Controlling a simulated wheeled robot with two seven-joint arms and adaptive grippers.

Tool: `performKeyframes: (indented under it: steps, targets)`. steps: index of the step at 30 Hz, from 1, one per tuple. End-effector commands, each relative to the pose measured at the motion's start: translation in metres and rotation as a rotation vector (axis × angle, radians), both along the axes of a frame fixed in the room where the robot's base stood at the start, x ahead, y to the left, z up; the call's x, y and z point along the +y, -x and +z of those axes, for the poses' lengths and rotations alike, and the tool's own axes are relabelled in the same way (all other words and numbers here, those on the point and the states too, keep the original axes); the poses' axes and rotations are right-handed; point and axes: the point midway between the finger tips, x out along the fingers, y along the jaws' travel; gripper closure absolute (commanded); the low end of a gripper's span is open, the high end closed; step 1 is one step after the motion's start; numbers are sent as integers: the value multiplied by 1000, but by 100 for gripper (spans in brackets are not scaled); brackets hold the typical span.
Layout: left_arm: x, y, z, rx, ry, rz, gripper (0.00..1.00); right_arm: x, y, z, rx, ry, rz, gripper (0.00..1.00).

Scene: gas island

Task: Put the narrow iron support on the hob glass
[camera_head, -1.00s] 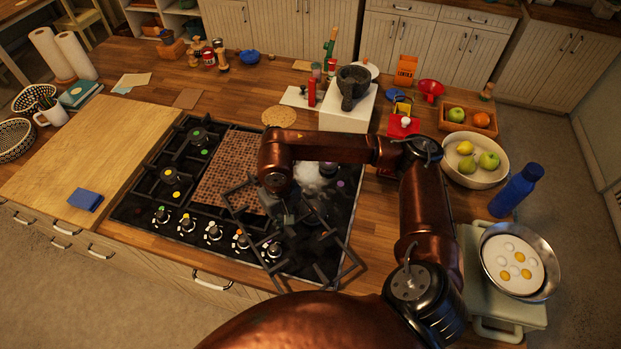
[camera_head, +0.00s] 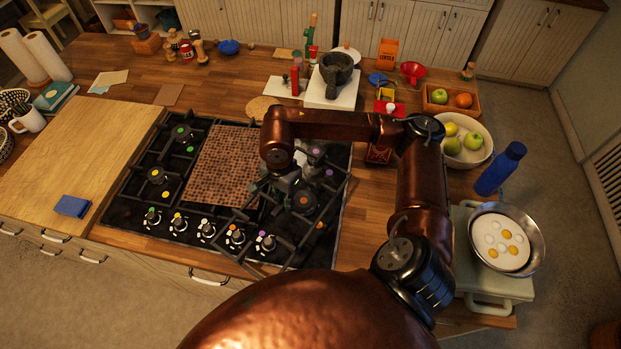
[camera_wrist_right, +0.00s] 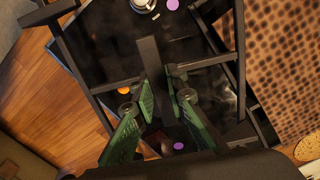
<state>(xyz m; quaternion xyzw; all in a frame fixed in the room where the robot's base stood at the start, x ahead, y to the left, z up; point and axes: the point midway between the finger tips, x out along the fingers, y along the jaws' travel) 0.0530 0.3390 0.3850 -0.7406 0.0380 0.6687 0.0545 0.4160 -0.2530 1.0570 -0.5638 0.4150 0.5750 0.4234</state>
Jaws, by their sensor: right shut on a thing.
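The narrow iron support is a black open frame of bars (camera_wrist_right: 149,58). My right gripper (camera_wrist_right: 158,100) is shut on one of its bars, with the green fingers on either side. In the head view, my right gripper (camera_head: 285,187) is at the right part of the hob, and the frame reaches towards the front edge, turned askew to the hob. The dark hob glass (camera_head: 126,212) lies beneath; it also shows in the wrist view (camera_wrist_right: 104,38). Whether the frame touches the glass I cannot tell. My arm hides part of the hob. My left gripper is out of view.
A brown mosaic panel (camera_head: 225,165) covers the hob's middle. Burners with black supports stand on its left, knobs (camera_head: 207,228) along its front. A wooden board (camera_head: 85,160) lies to the left; a mortar (camera_head: 336,68) stands behind. A pan of eggs (camera_head: 535,240) is at right.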

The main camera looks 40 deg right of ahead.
Motion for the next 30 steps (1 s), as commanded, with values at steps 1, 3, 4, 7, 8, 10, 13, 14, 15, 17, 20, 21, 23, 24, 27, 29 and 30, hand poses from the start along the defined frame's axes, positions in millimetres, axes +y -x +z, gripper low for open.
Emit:
performKeyframes:
  steps: [1,3,4,7,8,10,13,14,15,17,20,21,23,24,27,29,30]
  targets:
    - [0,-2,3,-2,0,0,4,-3,0,4,-1,-1,-69,100]
    - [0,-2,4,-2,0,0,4,-6,1,5,2,-2,-171,100]
    - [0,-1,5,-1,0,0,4,-7,2,5,3,-1,-216,100]
    - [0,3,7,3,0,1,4,-12,3,8,5,-2,-362,100]
    - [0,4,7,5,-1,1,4,-13,4,8,6,-2,-406,100]
    - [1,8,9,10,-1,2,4,-17,5,10,8,-2,-508,100]
    - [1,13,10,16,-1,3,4,-21,7,12,12,-2,-653,100]
    - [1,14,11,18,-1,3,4,-23,7,12,13,-1,-698,100]
    - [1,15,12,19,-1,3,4,-25,8,13,14,-1,-756,100]
    - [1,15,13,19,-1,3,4,-28,9,15,16,-1,-844,100]
    - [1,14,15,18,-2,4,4,-32,11,17,18,0,-988,100]
    - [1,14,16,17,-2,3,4,-34,11,18,19,2,-1046,100]
    - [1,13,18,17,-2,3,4,-37,13,19,21,2,-1134,100]
    - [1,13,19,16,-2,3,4,-39,13,20,22,3,-1192,100]
    - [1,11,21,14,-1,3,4,-43,15,22,23,4,-1338,100]
    - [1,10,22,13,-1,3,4,-46,16,23,25,4,-1424,100]
    - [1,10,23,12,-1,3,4,-48,17,24,26,6,-1482,100]
